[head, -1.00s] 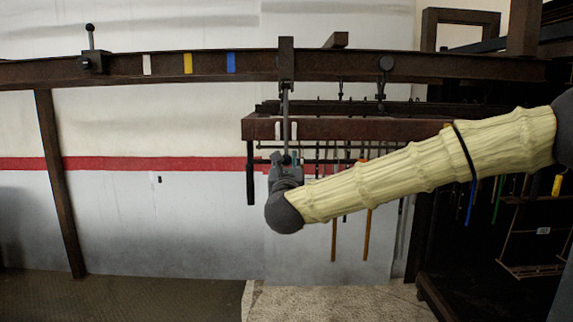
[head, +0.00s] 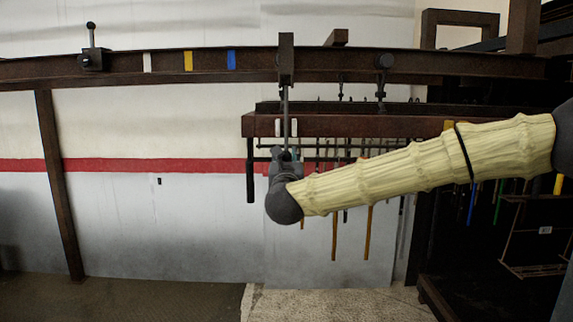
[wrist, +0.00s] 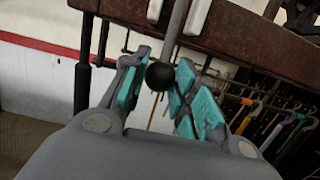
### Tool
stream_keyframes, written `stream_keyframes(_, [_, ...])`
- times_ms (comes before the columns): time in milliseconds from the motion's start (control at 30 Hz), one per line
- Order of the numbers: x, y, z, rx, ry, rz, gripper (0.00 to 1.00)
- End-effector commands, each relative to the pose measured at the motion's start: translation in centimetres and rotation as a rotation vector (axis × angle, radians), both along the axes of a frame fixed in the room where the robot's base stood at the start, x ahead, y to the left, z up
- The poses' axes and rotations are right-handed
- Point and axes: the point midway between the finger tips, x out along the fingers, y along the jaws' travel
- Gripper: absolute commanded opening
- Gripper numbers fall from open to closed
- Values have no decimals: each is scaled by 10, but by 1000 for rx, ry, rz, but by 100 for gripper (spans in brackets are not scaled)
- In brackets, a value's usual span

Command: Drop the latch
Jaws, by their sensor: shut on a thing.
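The latch (head: 92,58) is a dark block on the left part of the rail, with a thin lever standing upright and a round knob on top. A carrier (head: 286,60) sits on the rail right of the colour marks. A thin grey rod (head: 286,108) hangs below it. My gripper (head: 285,157) is at the rod's lower end, well to the right of and below the latch. In the wrist view, its teal fingertips (wrist: 163,84) are shut around the rod's black ball knob (wrist: 160,76). The latch is outside the wrist view.
The dark rail (head: 200,75) runs across the picture, with white, yellow and blue marks (head: 231,60) between latch and carrier. A rust-brown beam (head: 350,126) lies behind the rod, with several tools (head: 369,230) hanging there. The wall side at left is clear.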

Motion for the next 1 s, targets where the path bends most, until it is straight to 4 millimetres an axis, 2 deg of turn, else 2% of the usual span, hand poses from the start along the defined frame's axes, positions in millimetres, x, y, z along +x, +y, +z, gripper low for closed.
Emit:
stream_keyframes(800, [28, -1, -3, 1, 1, -2, 15])
stream_keyframes(967, [28, -1, -1, 0, 1, -2, 15])
stream_keyframes(1000, [28, -1, -1, 0, 1, -2, 32])
